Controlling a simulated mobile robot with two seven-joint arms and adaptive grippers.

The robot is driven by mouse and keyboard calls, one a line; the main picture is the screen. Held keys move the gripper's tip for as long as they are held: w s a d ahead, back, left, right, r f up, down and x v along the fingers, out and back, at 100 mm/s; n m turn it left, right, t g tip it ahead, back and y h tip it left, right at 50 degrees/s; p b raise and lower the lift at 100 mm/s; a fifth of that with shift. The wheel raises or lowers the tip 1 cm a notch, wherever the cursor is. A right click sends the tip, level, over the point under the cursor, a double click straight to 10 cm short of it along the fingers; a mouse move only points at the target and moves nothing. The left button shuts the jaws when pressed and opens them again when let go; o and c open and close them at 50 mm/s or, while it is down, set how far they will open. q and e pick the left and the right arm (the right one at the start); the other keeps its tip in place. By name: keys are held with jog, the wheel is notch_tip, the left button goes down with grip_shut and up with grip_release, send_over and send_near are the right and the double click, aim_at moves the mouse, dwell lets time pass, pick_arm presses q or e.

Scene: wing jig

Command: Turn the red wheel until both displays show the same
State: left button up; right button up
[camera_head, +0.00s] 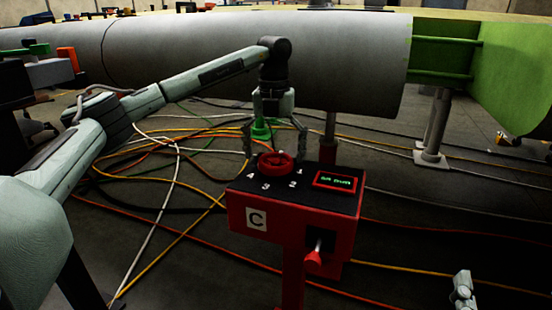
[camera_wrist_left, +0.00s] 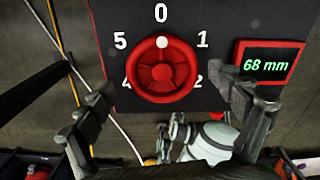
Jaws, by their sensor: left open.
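The red wheel (camera_head: 275,162) sits on the black top of a red box (camera_head: 262,207) marked C. In the left wrist view the wheel (camera_wrist_left: 163,68) has a white mark pointing up at the 0 of a ring of numbers. A display (camera_head: 335,181) right of the wheel is lit green; in the left wrist view the display (camera_wrist_left: 268,63) reads 68 mm. I see no second display. My left gripper (camera_head: 276,150) points down above the wheel, open and empty, its fingers spread to either side.
A red-knobbed lever (camera_head: 314,262) sticks out of the box front. A large grey wing section (camera_head: 190,50) spans the back, close behind my left arm, with a green part (camera_head: 515,75) at its right. Several coloured cables (camera_head: 150,260) lie across the floor.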

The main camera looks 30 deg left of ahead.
pick_arm(q)
jog(key=shift+w+d+f, duration=0.1)
jog(key=shift+d+f, duration=0.05)
jog(key=shift+f, duration=0.2)
pick_arm(e)
jog(key=shift+d+r, duration=0.1)
jog(key=shift+r, duration=0.2)
